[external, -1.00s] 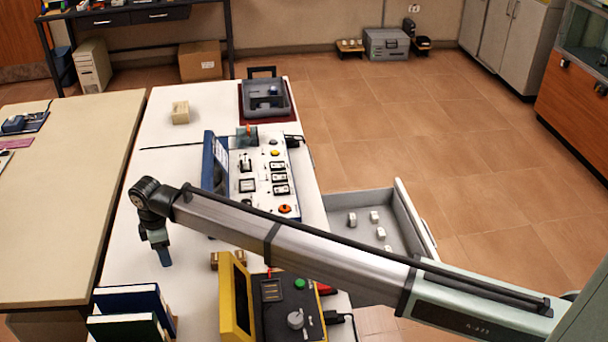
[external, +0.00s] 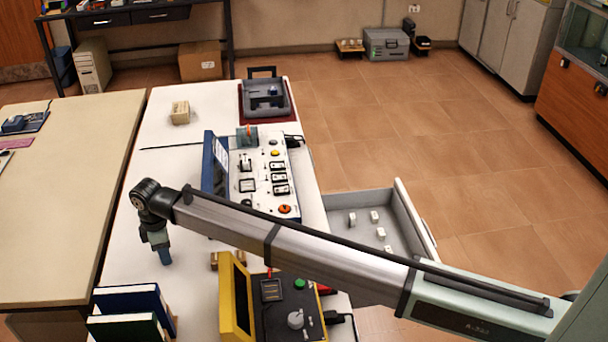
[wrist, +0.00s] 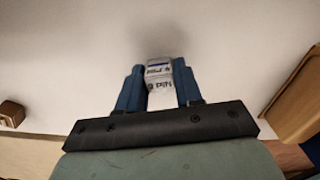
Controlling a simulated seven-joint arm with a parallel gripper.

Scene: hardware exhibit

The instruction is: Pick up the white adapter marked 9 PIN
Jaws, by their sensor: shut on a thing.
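My gripper (external: 165,258) hangs above the white bench top, left of the yellow-edged control box. In the wrist view its two blue fingers (wrist: 160,88) are shut on a white adapter (wrist: 159,98). The adapter sits between the fingers, with dark lettering ending in "PIN" on the faces toward the camera; the rest of the lettering is hard to read. The fingers hide its sides. In the external view I cannot make out the adapter at the fingertips.
An open grey drawer (external: 401,208) holds several small white pieces. A blue-backed control panel (external: 215,165) and a yellow-edged control box (external: 235,295) stand on the bench (external: 175,165). Dark books (external: 130,300) stand at the near left. A grey tray (external: 266,100) is at the far end.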

